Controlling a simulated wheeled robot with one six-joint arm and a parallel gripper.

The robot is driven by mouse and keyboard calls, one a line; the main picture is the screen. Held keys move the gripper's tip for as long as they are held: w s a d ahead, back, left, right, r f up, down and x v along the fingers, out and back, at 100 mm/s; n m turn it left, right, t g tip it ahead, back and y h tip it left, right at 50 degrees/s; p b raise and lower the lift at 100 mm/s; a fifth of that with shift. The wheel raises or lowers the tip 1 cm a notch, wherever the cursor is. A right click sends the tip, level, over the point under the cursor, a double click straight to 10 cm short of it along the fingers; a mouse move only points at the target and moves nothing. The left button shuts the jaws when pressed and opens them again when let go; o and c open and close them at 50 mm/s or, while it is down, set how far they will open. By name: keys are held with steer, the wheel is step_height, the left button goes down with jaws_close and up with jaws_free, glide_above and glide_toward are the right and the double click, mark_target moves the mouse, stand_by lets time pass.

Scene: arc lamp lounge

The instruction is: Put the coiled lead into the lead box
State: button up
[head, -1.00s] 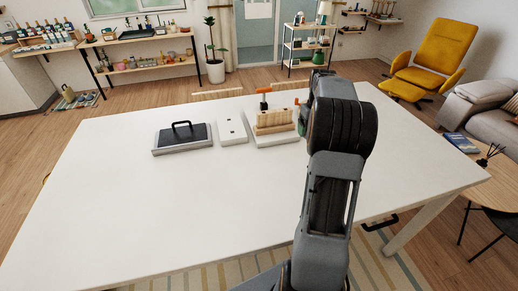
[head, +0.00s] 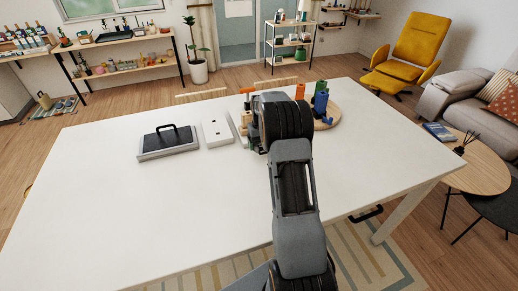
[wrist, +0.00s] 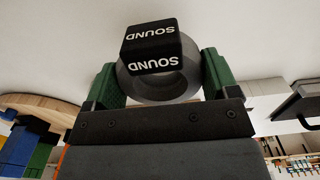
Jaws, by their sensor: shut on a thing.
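In the wrist view my gripper (wrist: 160,75) has its two green fingers closed on the sides of a grey ring-shaped coil, the coiled lead (wrist: 158,88). A black block marked "SOUND" sits on the coil. In the head view my arm hides the lead and most of the gripper, which is over the table's far middle.
A white slotted plate (head: 216,133) lies between the black-topped box and my arm. A wooden holder (head: 244,118) with an orange-topped item is partly behind my arm. The white table's (head: 130,215) front left is clear.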

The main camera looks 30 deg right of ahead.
mark_target(259, 156)
steer(key=shift+w+a+f, duration=0.3)
steer(key=shift+a+f, duration=0.05)
steer(key=shift+f, duration=0.15)
steer(key=shift+f+p, duration=0.4)
steer(key=shift+f, duration=1.25)
steer(key=shift+f, duration=0.1)
steer(key=o, duration=0.5)
steer(key=shift+f, duration=0.1)
steer(key=o, duration=0.4)
